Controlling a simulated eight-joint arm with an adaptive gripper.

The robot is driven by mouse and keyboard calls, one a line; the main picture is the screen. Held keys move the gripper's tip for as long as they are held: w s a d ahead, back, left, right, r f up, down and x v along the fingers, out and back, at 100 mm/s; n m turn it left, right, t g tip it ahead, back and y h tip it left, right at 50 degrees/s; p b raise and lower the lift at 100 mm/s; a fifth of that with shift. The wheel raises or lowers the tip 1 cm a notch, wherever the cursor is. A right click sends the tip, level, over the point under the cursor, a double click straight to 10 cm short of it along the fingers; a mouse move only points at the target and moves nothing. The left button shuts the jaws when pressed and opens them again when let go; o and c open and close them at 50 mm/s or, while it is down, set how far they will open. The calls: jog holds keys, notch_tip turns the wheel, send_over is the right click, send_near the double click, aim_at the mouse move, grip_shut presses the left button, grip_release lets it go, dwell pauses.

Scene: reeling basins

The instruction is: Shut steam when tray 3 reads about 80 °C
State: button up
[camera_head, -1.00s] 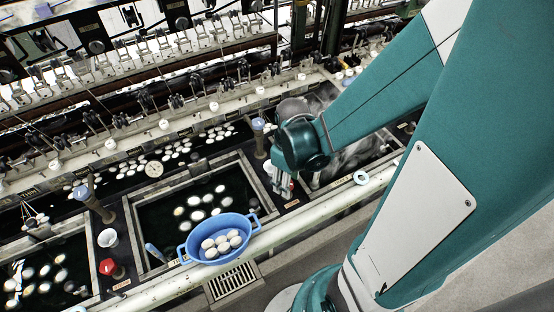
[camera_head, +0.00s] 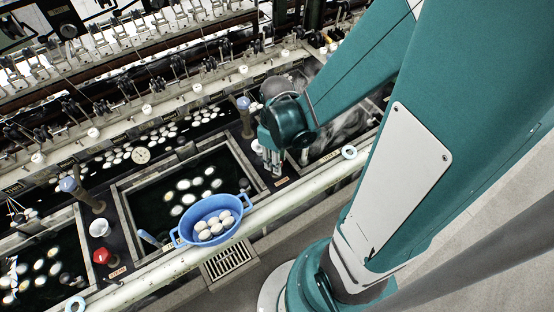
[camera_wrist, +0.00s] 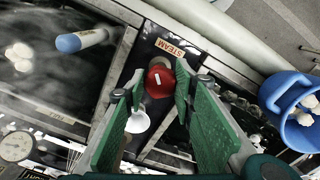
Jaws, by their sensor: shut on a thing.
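My gripper (camera_wrist: 160,86) is shut on a red knob (camera_wrist: 160,80) beside a "STEAM" label (camera_wrist: 171,48) in the wrist view. In the head view my gripper (camera_head: 277,168) points down at the rim between two basins, hiding most of that knob. The steaming basin (camera_head: 345,132) lies to its right, partly behind my arm. In the wrist view this basin (camera_wrist: 40,85) is hazy, with pale cocoons. A round dial (camera_wrist: 16,147) shows at lower left; its reading is too small to tell. Another red knob (camera_head: 101,256) stands at the left basin.
A blue bowl of cocoons (camera_head: 213,237) sits on the front rail (camera_head: 140,288). A white cup (camera_wrist: 138,122) is close to my fingers. A blue-ended rod (camera_wrist: 82,40) lies over the basin edge. A blue-topped post (camera_head: 244,105) stands behind my gripper.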

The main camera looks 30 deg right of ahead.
jog(key=m+b, duration=0.1)
jog(key=m, duration=0.3)
jog(key=shift+a, duration=0.1)
jog(key=shift+m+b, duration=0.55)
jog(key=shift+m, duration=1.55)
jog(key=o, duration=0.9)
jog(key=shift+r, duration=0.25)
jog(key=shift+r, duration=5.75)
